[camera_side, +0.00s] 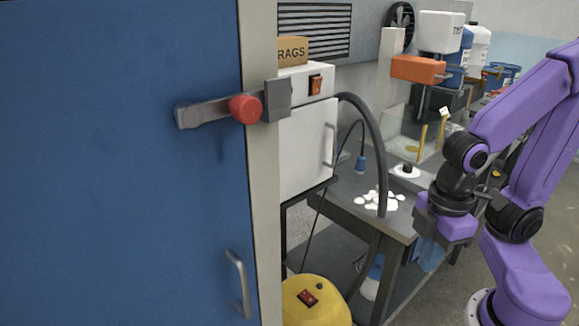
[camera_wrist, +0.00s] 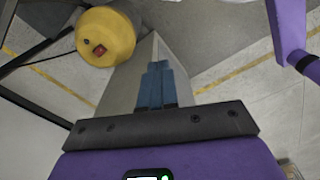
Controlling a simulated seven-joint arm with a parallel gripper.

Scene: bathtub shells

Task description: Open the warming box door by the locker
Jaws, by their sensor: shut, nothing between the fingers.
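The warming box (camera_side: 318,84) is a white box with a red switch, just right of the blue locker (camera_side: 120,180) in the side view. Its white door (camera_side: 305,150) looks shut, with a grey upright handle (camera_side: 330,146) near the door's right edge. The locker frame hides the door's left part. My gripper (camera_side: 430,258) points down at the right, in front of the bench and well apart from the door. Its blue fingers are together and empty in the wrist view (camera_wrist: 155,86). The warming box cannot be made out for sure in the wrist view.
The locker has a latch with a red knob (camera_side: 245,109). A dark hose (camera_side: 371,135) arches between the box and the bench (camera_side: 400,225). A yellow drum (camera_side: 315,300) stands on the floor below, also in the wrist view (camera_wrist: 105,38). A RAGS carton (camera_side: 291,51) sits on the box.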

